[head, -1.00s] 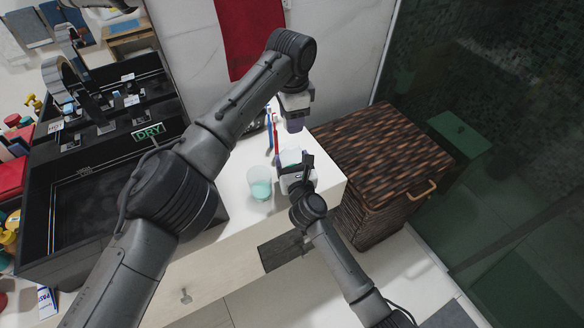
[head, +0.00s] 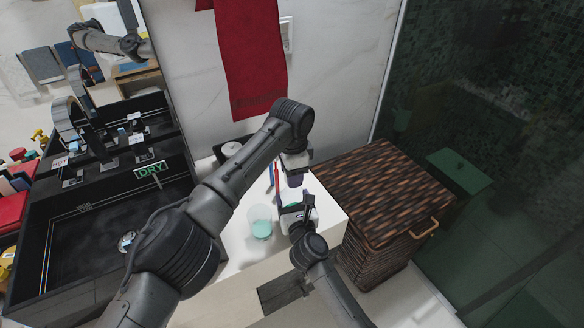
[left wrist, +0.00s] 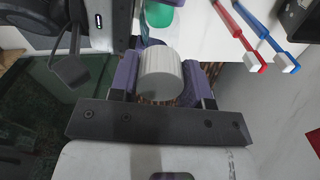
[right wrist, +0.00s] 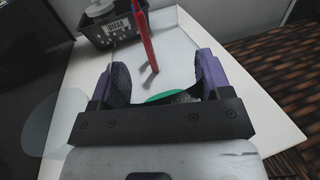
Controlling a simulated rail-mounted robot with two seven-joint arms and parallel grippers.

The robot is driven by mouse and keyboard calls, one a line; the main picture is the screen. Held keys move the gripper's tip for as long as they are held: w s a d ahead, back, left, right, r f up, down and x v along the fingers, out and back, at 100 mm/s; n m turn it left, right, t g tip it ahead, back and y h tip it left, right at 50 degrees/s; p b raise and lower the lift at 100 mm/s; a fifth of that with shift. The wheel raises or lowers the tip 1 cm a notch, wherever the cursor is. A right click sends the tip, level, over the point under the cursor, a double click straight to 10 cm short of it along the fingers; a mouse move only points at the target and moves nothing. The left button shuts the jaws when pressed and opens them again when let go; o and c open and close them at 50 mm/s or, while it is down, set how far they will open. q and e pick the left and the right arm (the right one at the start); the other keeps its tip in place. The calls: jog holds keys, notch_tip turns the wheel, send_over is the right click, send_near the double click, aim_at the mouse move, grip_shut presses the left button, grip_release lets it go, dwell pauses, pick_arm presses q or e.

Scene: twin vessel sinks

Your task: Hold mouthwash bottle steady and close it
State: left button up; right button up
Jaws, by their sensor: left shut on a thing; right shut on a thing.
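A white ridged cap (left wrist: 160,72) is between the purple fingers of my left gripper (left wrist: 160,85), which is shut on it. In the head view, my left gripper (head: 295,180) is just above my right gripper (head: 297,210). My right gripper (right wrist: 165,85) is shut around the clear mouthwash bottle, whose green liquid (right wrist: 168,97) shows between the fingers. The bottle is mostly hidden by both grippers in the head view. I cannot tell whether the cap touches the bottle's neck.
A clear cup with teal liquid (head: 261,225) stands on the white counter (head: 232,250) left of the grippers. Red and blue toothbrushes (left wrist: 250,30) lie near. A wicker hamper (head: 385,190) stands to the right, and a black sink (head: 80,225) to the left.

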pick_arm(q)
jog(key=shift+f, duration=0.1)
dwell(0.4)
jog(key=shift+f, duration=0.75)
jog(key=shift+f, duration=0.55)
pick_arm(e)
jog(key=c, duration=0.4)
pick_arm(q)
jog(key=m, duration=0.6)
jog(key=shift+m, duration=0.3)
pick_arm(e)
jog(key=shift+c, duration=0.2)
pick_arm(q)
jog(key=m, duration=0.3)
jog(key=shift+w+m, duration=0.1)
jog(key=shift+m, duration=0.3)
jog(key=m, duration=0.8)
jog(key=shift+d, duration=0.1)
jog(key=m, duration=0.5)
